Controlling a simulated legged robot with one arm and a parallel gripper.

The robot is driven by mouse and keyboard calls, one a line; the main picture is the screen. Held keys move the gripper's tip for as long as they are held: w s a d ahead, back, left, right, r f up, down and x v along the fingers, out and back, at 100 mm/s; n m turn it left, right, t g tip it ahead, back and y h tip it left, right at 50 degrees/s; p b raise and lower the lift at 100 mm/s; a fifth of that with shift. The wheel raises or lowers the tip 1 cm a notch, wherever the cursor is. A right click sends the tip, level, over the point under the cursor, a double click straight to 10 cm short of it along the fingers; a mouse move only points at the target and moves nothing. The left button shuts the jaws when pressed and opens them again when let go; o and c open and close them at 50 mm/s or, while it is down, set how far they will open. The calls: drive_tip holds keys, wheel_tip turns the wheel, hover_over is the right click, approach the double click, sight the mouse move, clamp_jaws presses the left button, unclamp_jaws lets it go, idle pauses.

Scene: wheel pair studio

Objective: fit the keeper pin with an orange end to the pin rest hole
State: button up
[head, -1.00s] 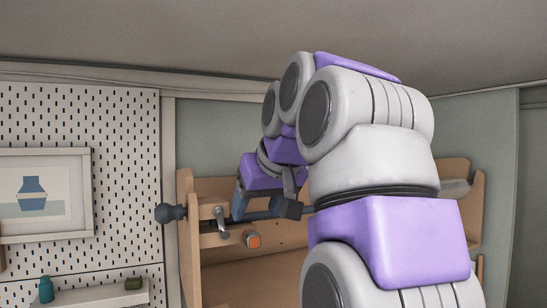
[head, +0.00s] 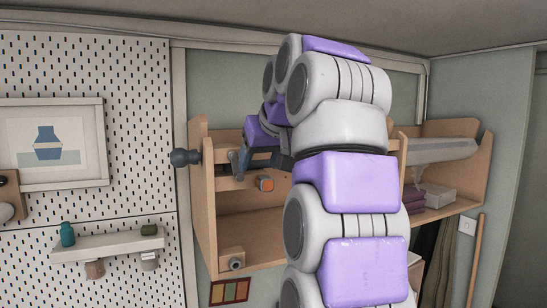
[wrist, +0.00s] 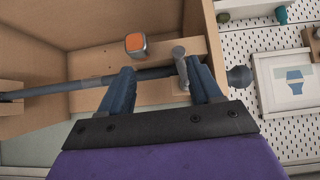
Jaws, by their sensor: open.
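The keeper pin's square orange end (head: 266,184) sticks out from the wooden rail on the left shelf unit. In the wrist view the orange end (wrist: 136,43) is above the dark bar, nearer the left finger; its shaft is hidden. My gripper (wrist: 163,80) is open, its blue fingers spread across the dark bar (wrist: 60,88). A metal lever (wrist: 181,66) stands between the fingers, close to the right one; contact is unclear. In the head view my gripper (head: 246,167) is partly behind my arm. A small wooden block (head: 231,260) with a dark round opening, possibly the pin rest hole, sits lower left.
The bar ends in a dark knob (head: 186,157) beyond the unit's left side. A pegboard (head: 125,130) with a framed picture (head: 58,148) is at the left. A second shelf (head: 455,190) with folded cloth is at the right. The space inside the unit below the rail looks clear.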

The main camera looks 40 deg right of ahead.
sight(269, 179)
drive_tip(key=w+d+f, duration=0.3)
drive_tip(key=d+f, duration=0.1)
drive_tip(key=d, duration=0.3)
drive_tip(key=a, duration=0.1)
drive_tip(key=w+a+f, duration=0.1)
drive_tip(key=w+a, duration=0.1)
drive_tip(key=shift+w+a+f, duration=0.1)
drive_tip(key=shift+w+f, duration=0.05)
drive_tip(key=shift+f, duration=0.25)
drive_tip(key=shift+w+d+f, duration=0.1)
drive_tip(key=shift+d, duration=0.9)
drive_tip(key=shift+c, duration=0.9)
drive_tip(key=shift+a, duration=0.45)
drive_tip(key=c, duration=0.5)
drive_tip(key=shift+c, duration=1.3)
drive_tip(key=o, duration=0.4)
drive_tip(key=shift+d, duration=0.1)
drive_tip(key=c, duration=0.6)
drive_tip(key=shift+c, duration=0.2)
drive_tip(key=shift+s+b, duration=0.4)
drive_tip(key=shift+s, duration=0.45)
